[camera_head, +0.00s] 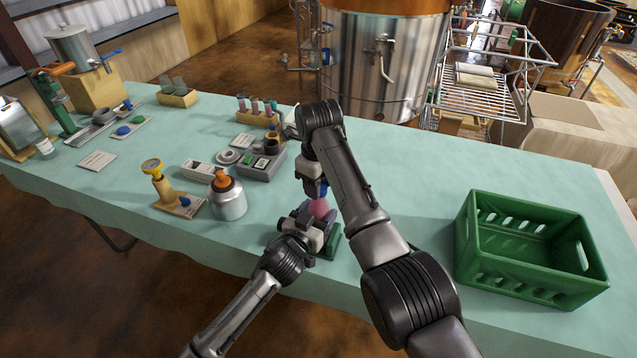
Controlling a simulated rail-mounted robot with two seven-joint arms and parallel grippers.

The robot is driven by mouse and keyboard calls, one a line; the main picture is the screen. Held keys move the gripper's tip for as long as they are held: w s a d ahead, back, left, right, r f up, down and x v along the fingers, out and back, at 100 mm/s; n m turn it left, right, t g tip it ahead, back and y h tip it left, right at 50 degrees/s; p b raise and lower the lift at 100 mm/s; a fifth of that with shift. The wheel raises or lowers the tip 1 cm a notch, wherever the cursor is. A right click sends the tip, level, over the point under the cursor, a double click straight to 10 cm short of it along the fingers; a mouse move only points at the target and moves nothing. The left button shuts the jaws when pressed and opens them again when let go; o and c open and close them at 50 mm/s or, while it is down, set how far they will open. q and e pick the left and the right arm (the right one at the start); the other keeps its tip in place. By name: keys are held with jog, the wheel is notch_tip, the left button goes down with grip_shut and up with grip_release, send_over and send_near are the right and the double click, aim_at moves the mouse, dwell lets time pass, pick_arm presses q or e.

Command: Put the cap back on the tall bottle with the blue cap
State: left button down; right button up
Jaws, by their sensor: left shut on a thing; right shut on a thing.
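My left gripper (313,222) comes in low at the table's front edge and is shut on a pinkish bottle (319,208). Only a small part of the bottle shows; the fingers hide the rest, so I cannot tell its full height. My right gripper (317,185) points down just above it, shut on a small blue thing (319,190) that looks like the blue cap. The cap is over the bottle's top; I cannot tell whether they touch. A green block or stand (332,246) shows beside and below the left gripper.
A green crate (530,275) stands at the right. A grey tray (262,165) lies behind. The table (410,170) is clear between my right arm and the crate.

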jog(key=m, duration=0.4)
jog(key=o, duration=0.9)
jog(key=shift+r, duration=2.25)
jog(key=shift+c, duration=0.4)
